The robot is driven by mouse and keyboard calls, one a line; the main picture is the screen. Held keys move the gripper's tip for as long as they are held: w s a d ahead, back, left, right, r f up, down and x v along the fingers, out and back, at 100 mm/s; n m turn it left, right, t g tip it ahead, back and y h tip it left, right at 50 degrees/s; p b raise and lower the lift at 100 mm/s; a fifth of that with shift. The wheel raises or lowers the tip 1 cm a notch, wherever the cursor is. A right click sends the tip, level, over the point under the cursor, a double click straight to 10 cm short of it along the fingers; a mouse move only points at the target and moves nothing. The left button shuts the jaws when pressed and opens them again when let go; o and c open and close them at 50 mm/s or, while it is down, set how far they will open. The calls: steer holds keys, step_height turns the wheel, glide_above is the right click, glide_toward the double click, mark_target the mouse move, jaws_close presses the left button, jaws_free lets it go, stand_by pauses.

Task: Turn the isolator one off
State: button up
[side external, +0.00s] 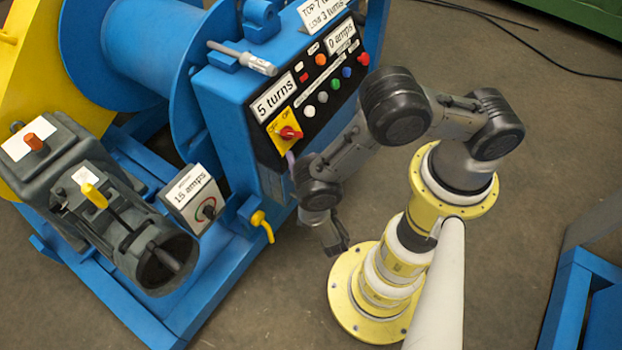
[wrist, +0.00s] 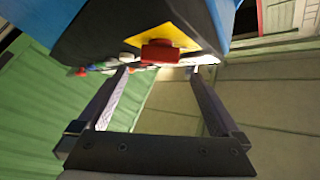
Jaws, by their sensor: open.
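The isolator is a red rotary handle (side external: 289,132) on a yellow plate (side external: 281,127), at the lower left end of the black control panel. Its lettering is too small to read. In the wrist view the red handle (wrist: 160,52) shows in front of its yellow plate (wrist: 163,36), at the top middle. My gripper (wrist: 158,72) is open and empty. Its two fingertips lie left and right of the handle in that view, apart from it as far as I can tell. In the side view my wrist is just below and right of the isolator, and the fingers are hard to make out.
Several coloured buttons (side external: 322,97) sit on the panel up and right of the isolator. A sign reads 5 turns (side external: 272,97), another 0 amps (side external: 341,36).

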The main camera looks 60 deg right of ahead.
steer(key=shift+v, duration=2.8)
